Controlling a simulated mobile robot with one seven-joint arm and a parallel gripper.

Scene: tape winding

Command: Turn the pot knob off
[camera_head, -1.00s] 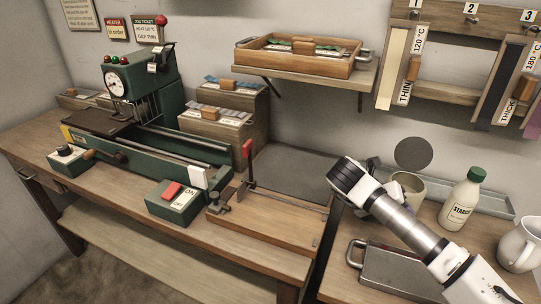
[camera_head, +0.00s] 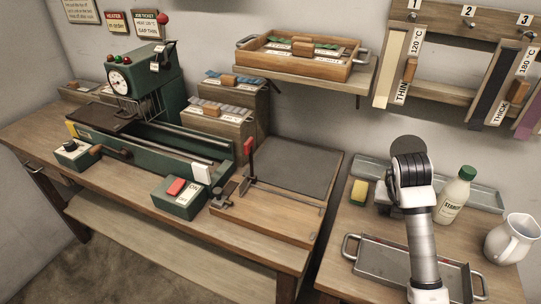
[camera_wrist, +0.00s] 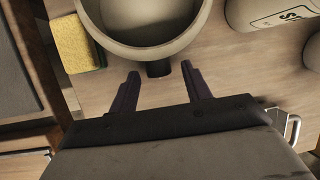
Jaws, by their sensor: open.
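The pot (camera_wrist: 150,40) is a beige round vessel at the top of the wrist view. Its dark knob (camera_wrist: 158,69) sticks out from the near side. My gripper (camera_wrist: 160,74) is open, with one dark finger on each side of the knob and the fingertips near the pot's wall. I see a gap between each finger and the knob; I cannot tell how their heights compare. In the head view my arm's end stands over the right-hand table and mostly hides the pot, its knob and my fingers. The knob's setting cannot be read.
A yellow sponge (camera_head: 359,192) lies left of the pot, also in the wrist view (camera_wrist: 80,42). A white bottle (camera_head: 455,198) with a green cap and a white jug (camera_head: 509,240) stand to the right. A metal tray (camera_head: 385,262) lies in front, below my arm.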

